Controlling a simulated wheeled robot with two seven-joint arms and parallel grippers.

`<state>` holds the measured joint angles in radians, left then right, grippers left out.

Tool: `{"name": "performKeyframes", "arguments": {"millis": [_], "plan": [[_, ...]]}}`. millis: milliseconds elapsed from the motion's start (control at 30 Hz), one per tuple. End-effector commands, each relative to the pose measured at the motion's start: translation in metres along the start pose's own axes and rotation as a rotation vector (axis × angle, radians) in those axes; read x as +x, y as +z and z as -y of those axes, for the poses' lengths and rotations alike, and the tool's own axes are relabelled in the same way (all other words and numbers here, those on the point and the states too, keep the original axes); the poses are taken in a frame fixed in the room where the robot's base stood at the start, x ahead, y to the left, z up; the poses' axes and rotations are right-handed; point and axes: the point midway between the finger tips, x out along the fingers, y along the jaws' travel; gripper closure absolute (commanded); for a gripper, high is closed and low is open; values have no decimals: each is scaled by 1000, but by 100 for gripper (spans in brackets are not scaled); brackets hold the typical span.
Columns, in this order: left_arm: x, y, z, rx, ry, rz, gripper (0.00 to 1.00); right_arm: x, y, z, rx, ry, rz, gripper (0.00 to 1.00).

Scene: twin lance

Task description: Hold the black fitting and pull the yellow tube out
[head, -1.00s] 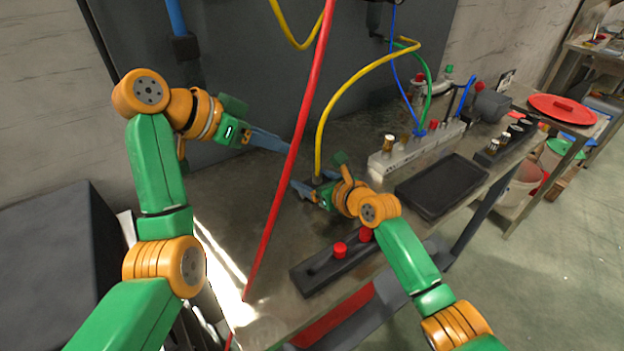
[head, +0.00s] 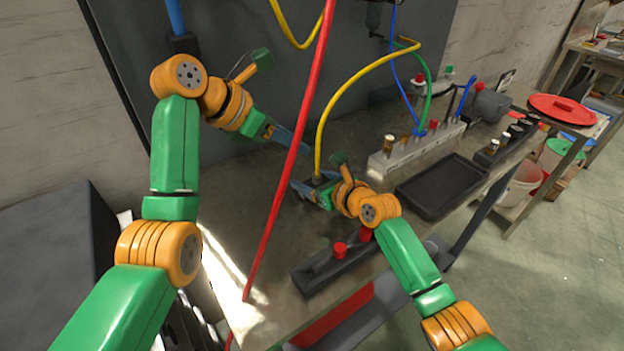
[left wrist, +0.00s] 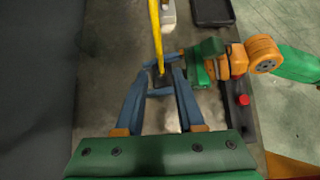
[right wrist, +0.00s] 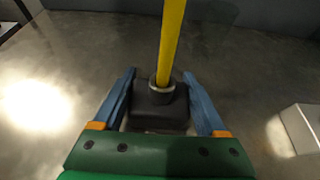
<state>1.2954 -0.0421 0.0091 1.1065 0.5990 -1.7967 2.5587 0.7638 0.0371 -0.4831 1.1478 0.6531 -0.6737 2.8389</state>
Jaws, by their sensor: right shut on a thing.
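The yellow tube (head: 318,135) rises from the black fitting (right wrist: 155,108) and arches up to the right. In the right wrist view the tube (right wrist: 173,40) enters the fitting's round collar. My right gripper (head: 306,187) is shut on the fitting, with one blue finger on each side. My left gripper (head: 304,150) is close to the tube just above the fitting, partly hidden behind the red hose. In the left wrist view its fingers (left wrist: 164,72) are apart, with the tube (left wrist: 156,40) showing between them; I cannot tell whether they touch it.
A red hose (head: 283,180) hangs in front of my left gripper. A dark block with red knobs (head: 335,265) lies near the bench's front edge. A black tray (head: 440,188) and a pale manifold (head: 415,150) with blue and green tubes stand to the right.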

Motion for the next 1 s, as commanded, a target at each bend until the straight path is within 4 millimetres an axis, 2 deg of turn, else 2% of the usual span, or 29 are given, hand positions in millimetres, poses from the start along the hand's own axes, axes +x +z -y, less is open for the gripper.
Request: {"name": "performKeyframes", "arguments": {"millis": [200,400,533,800,833,967,1000], "plan": [[40,-1,1,-1,-5,-3,62,0,0,0,0,0,0,85],[71,0,1,1,-3,-1,62,0,0,0,0,0,0,85],[81,-1,1,2,-2,-1,62,0,0,0,0,0,0,85],[83,0,0,3,0,0,62,0,0,0,0,0,0,85],[83,0,0,3,0,0,65,0,0,0,0,0,0,85],[83,0,0,3,0,0,100,0,0,0,0,0,0,85],[83,0,0,3,0,0,100,0,0,0,0,0,0,85]]}}
